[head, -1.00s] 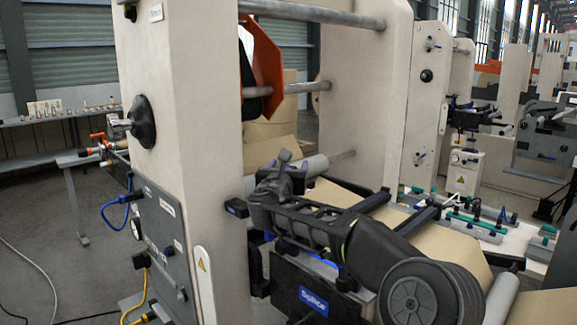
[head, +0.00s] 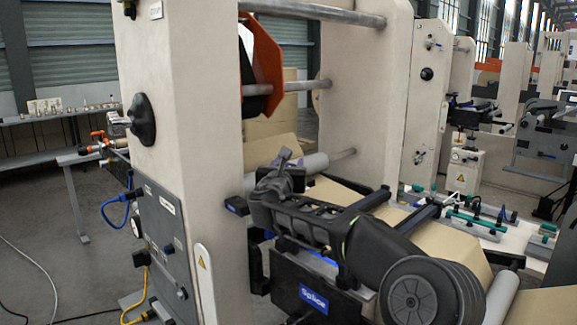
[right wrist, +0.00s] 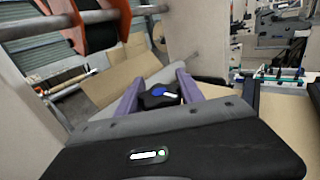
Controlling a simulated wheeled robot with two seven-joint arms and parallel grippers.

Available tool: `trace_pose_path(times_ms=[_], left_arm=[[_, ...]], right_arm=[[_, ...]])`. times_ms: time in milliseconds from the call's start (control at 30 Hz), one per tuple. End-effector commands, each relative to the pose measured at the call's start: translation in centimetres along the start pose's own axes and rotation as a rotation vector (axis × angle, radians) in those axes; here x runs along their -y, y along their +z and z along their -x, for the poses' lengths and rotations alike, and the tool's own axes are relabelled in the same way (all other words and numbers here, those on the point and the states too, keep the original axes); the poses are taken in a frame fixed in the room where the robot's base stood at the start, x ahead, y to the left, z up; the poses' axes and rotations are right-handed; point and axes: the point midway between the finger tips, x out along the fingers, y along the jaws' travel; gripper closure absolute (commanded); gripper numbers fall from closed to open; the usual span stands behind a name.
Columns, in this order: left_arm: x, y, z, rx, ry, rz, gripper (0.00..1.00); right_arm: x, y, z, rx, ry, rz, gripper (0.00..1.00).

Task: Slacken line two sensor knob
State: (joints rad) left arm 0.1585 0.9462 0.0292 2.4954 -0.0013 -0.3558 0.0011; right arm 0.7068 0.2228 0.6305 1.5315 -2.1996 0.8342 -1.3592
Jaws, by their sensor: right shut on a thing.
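A black lobed knob with a blue cap (right wrist: 158,95) shows in the right wrist view, between the two purple fingers of my right gripper (right wrist: 155,92). The fingers lie along its left and right sides and are shut on it. A small white mark shows on its top beside the blue cap. In the head view my right gripper (head: 282,168) is beside the pale roller, over the web path; my own wrist hides most of the knob there. My left gripper is not in either view.
The pale machine frame (head: 180,110) stands close on the left, with a second upright (head: 365,95) behind. A "Splice" box (head: 314,299) sits under my right arm. Brown kraft web (head: 340,195) runs past it. A bench with green-handled parts (head: 475,222) is at right.

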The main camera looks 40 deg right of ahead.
Motion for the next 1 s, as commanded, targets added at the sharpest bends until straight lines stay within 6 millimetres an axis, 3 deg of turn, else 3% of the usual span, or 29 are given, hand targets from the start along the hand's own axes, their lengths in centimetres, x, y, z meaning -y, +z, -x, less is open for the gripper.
trace_pose_path(times_ms=[267, 700, 1000], left_arm=[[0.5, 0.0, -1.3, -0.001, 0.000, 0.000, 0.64], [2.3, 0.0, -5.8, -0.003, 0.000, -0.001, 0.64], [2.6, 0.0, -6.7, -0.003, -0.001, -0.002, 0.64]], right_arm=[[-0.1, -0.3, 0.1, 0.002, 0.065, -0.001, 0.96], [-0.9, -0.5, 0.2, 0.003, 0.364, 0.000, 0.96], [-1.3, -0.4, 0.3, -0.004, 0.489, 0.000, 0.96]])
